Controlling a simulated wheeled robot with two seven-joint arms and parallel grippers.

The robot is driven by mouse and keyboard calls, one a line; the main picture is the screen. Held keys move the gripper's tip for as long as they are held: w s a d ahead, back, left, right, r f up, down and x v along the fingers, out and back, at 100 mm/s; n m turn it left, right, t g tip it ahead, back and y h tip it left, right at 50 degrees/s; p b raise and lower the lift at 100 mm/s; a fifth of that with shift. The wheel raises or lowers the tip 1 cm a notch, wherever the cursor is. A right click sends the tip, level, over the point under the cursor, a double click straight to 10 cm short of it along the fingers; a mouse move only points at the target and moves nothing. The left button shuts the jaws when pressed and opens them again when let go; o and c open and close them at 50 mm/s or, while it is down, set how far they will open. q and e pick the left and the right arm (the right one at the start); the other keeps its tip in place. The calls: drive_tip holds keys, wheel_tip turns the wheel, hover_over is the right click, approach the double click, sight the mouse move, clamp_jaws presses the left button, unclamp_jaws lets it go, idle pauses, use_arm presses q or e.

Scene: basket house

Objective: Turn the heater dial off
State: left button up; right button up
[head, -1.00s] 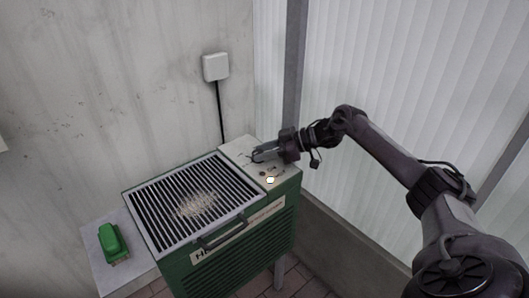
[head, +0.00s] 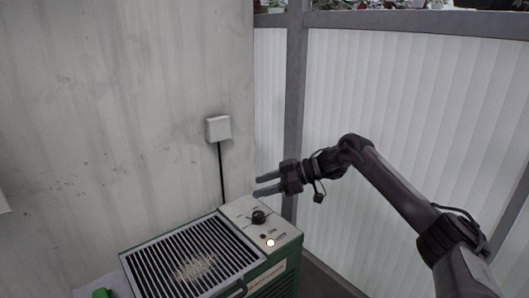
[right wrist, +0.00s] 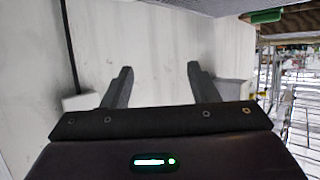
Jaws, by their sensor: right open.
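The green heater has a slatted grille top (head: 190,262) and a pale control panel (head: 240,209) at its right end. A dark round dial (head: 258,217) stands on the panel, with a bright round light (head: 270,243) in front of it. My right gripper (head: 256,184) is open and empty, above and behind the dial and apart from it. In the right wrist view its two fingers (right wrist: 157,80) are spread with nothing between them; the dial does not show there. My left gripper is not in view.
A white wall box (head: 218,128) with a black cable (head: 221,175) is on the concrete wall behind the heater. A translucent ribbed wall with grey posts (head: 295,100) stands at the right. A green object (head: 101,293) is at the lower left edge.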

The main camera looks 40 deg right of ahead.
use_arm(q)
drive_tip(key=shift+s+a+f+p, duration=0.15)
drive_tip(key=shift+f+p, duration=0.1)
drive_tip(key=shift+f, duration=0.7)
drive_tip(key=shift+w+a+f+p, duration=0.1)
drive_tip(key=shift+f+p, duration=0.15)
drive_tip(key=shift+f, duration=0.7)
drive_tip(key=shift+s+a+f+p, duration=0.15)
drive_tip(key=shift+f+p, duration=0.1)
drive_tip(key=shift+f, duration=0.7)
use_arm(e)
wheel_tip(320, 180, up, 10)
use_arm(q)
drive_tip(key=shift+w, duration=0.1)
use_arm(e)
drive_tip(key=shift+r, duration=0.15)
